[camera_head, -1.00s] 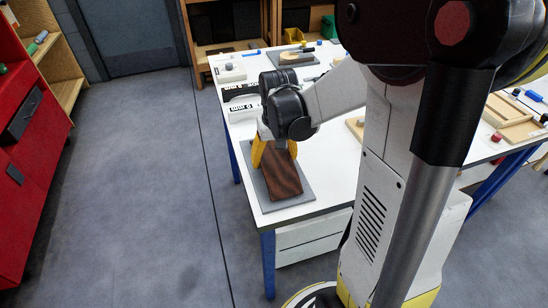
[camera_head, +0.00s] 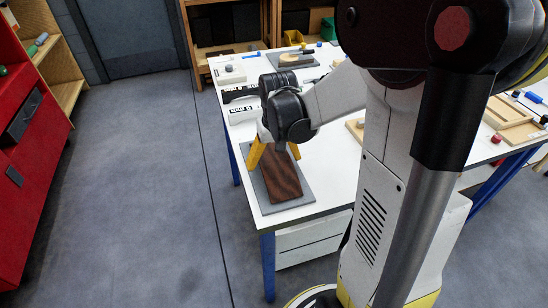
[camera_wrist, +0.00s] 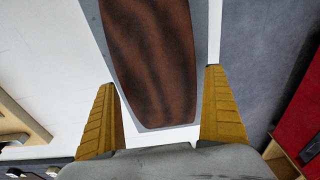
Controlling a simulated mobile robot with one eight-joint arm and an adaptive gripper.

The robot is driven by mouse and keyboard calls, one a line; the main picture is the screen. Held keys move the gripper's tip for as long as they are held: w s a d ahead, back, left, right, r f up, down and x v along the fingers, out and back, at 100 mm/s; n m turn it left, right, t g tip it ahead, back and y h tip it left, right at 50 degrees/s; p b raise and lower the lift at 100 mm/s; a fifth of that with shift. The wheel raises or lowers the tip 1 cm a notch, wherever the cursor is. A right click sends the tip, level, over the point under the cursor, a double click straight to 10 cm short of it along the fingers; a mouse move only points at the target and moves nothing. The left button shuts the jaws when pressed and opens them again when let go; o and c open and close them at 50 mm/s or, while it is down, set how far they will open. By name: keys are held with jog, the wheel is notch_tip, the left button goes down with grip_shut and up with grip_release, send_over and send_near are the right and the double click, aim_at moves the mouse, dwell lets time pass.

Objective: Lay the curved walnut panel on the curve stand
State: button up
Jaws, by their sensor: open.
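The curved walnut panel (camera_head: 281,183) is dark brown with black streaks. It lies over a grey plate (camera_head: 304,198) at the near left corner of the white table. Any curved support under the panel is hidden, so I cannot tell how it rests. My gripper (camera_head: 273,163) is at the panel's far end, its yellow fingers spread apart. In the wrist view, the panel (camera_wrist: 150,60) runs up the picture between the open fingers of my gripper (camera_wrist: 158,79), with a gap on each side. Neither finger touches the panel there.
The white table (camera_head: 325,176) has black-and-white labelled blocks (camera_head: 242,112) behind my gripper and a grey board with tools (camera_head: 292,60) at its far end. A red cabinet (camera_head: 32,140) stands at the left. The floor (camera_head: 140,180) between is clear.

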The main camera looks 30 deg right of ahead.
aim_at(275, 162)
notch_tip(275, 162, up, 12)
jog(key=s, duration=0.1)
jog(key=shift+s+a, duration=0.2)
jog(key=s+a+n+t, duration=0.3)
jog(key=s+a+t, duration=0.2)
jog(key=s+a, duration=0.4)
jog(key=a, duration=0.4)
jog(key=shift+s+t, duration=0.2)
jog(key=shift+t, duration=0.2)
dwell(0.5)
